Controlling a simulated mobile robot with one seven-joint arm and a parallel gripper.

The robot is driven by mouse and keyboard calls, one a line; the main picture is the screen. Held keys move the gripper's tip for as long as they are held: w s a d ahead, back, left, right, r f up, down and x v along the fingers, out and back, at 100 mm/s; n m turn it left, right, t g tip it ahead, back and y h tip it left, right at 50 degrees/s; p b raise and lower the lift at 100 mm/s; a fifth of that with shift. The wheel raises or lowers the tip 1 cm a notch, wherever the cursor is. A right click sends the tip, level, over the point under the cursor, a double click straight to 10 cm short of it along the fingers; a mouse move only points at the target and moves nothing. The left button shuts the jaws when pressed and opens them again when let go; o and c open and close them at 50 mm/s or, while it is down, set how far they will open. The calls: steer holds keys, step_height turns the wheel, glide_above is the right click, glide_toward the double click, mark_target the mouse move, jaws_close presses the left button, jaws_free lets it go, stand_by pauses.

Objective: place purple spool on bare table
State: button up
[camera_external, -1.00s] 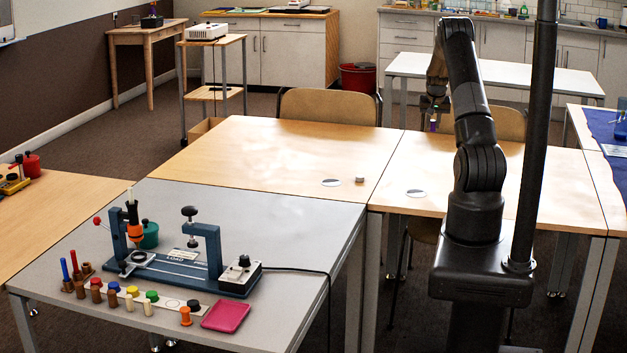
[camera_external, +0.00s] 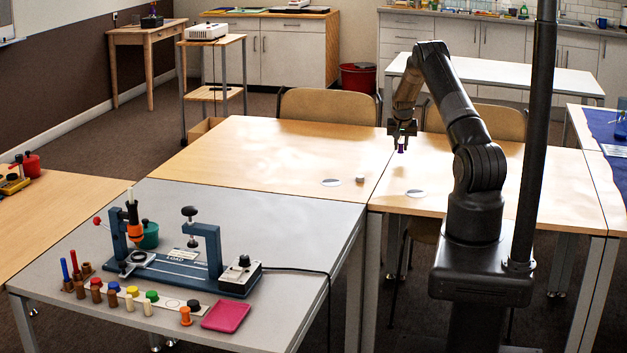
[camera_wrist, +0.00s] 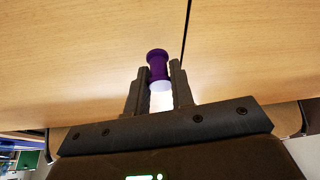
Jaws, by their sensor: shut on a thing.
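The purple spool (camera_wrist: 158,66) sits between the fingertips of my gripper (camera_wrist: 160,84) in the wrist view, with a white end towards me. My gripper is shut on it. In the external view my gripper (camera_external: 402,134) points down and the purple spool (camera_external: 401,146) shows just below the fingers. The spool is held above the wooden tables, near the seam between them. The bare wooden table (camera_external: 270,150) lies to the left of the spool. Whether the spool touches any surface cannot be told clearly.
A white disc (camera_external: 331,183) and a small grey-white piece (camera_external: 360,179) lie on the left wooden table. Another white disc (camera_external: 415,193) lies on the right wooden table (camera_external: 520,190). A grey table (camera_external: 290,225) in front carries a blue press (camera_external: 175,270) and several pegs.

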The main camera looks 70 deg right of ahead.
steer(key=shift+f, duration=1.3)
steer(key=shift+f, duration=0.15)
steer(key=o, duration=0.9)
steer(key=v, duration=1.2)
steer(key=shift+d, duration=0.1)
